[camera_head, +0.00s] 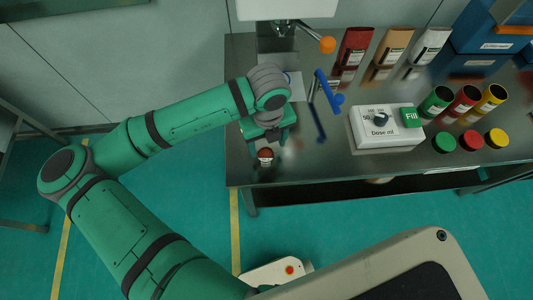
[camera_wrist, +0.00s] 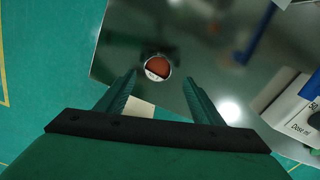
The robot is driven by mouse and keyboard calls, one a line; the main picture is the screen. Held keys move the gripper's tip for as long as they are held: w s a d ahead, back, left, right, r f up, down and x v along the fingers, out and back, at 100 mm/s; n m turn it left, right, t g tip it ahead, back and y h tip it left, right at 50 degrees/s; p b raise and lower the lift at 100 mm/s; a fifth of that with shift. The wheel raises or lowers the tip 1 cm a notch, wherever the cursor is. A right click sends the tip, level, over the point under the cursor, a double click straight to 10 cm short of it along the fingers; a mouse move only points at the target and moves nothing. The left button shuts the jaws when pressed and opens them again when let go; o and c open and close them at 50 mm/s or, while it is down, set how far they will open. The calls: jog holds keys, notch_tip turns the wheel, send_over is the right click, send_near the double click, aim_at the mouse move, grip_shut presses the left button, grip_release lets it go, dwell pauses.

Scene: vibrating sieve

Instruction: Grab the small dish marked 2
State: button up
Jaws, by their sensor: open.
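A small round dish (camera_head: 265,155) with red-brown contents and a white label stands near the left front corner of the steel table. It also shows in the wrist view (camera_wrist: 157,68), beyond my fingertips and roughly centred between them. The mark on its label is too small to read. My gripper (camera_wrist: 160,84) is open and empty, its two green fingers apart. In the head view my gripper (camera_head: 272,134) is over the table, just behind the dish; its fingers are mostly hidden by the arm.
The steel table (camera_head: 330,168) holds a white dosing box (camera_head: 385,128) with a green Fill button, to the right. Green, red and yellow cups (camera_head: 465,103) and their lids stand farther right. The table's front edge is close to the dish.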

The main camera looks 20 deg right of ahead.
aim_at(266, 156)
jog(key=shift+a+f, duration=0.2)
jog(key=shift+f, duration=2.4)
jog(key=c, duration=1.1)
